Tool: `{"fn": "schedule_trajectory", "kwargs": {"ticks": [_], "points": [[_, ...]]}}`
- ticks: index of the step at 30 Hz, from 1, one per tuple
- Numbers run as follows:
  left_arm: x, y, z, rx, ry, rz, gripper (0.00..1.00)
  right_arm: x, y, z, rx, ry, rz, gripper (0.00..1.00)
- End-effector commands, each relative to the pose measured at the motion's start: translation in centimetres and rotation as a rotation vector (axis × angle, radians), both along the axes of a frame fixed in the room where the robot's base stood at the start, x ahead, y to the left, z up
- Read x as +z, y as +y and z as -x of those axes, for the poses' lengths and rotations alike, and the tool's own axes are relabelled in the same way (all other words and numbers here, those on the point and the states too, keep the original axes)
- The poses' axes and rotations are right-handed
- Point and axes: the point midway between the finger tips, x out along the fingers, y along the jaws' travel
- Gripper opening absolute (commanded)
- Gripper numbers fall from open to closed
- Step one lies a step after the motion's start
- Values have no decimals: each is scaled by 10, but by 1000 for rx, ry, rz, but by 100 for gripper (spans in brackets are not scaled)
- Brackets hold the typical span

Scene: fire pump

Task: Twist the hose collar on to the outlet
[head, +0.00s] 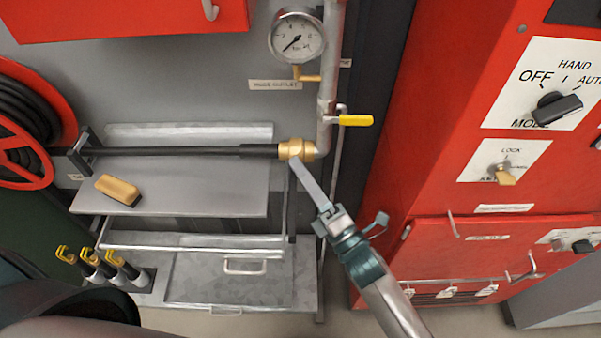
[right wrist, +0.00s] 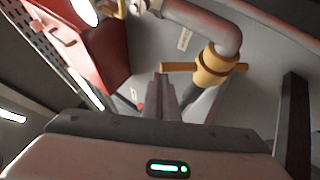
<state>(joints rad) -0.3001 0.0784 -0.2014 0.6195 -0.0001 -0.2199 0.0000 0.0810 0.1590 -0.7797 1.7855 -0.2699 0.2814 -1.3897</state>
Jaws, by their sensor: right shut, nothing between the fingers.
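The brass hose collar (head: 293,150) sits at the right end of the straight black hose (head: 200,152), in line with and touching the mouth of the grey outlet pipe (head: 325,130). Whether its thread is engaged I cannot tell. In the right wrist view the collar (right wrist: 212,68) has lugs sticking out left and right, below the bend of the outlet pipe (right wrist: 226,36). My right gripper (head: 296,166) is shut and empty, its tips just below the collar. In the right wrist view its fingers (right wrist: 163,85) are close to the left lug; contact is unclear. My left gripper is not in view.
A pressure gauge (head: 297,37) and a yellow-handled valve (head: 354,120) are above the collar. A red hose reel (head: 48,105) is at left. A grey shelf (head: 225,195) holds a tan-handled brush (head: 118,189). A red control cabinet (head: 440,150) fills the right side.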

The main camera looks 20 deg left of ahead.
Motion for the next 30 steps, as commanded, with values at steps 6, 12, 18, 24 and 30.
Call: {"fn": "schedule_trajectory", "kwargs": {"ticks": [6, 12, 18, 24, 30], "points": [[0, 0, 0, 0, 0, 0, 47, 1, 0, 0, 0, -1, -1, 0], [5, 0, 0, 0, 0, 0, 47, 23, 4, -13, -1, -4, -2, 0], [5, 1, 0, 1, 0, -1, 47, 37, 8, -28, 0, -1, 0, 0], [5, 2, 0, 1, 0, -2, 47, 37, 8, -28, -1, -1, -1, 0], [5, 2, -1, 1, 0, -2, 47, 36, 8, -28, -1, -1, -1, 0]]}}
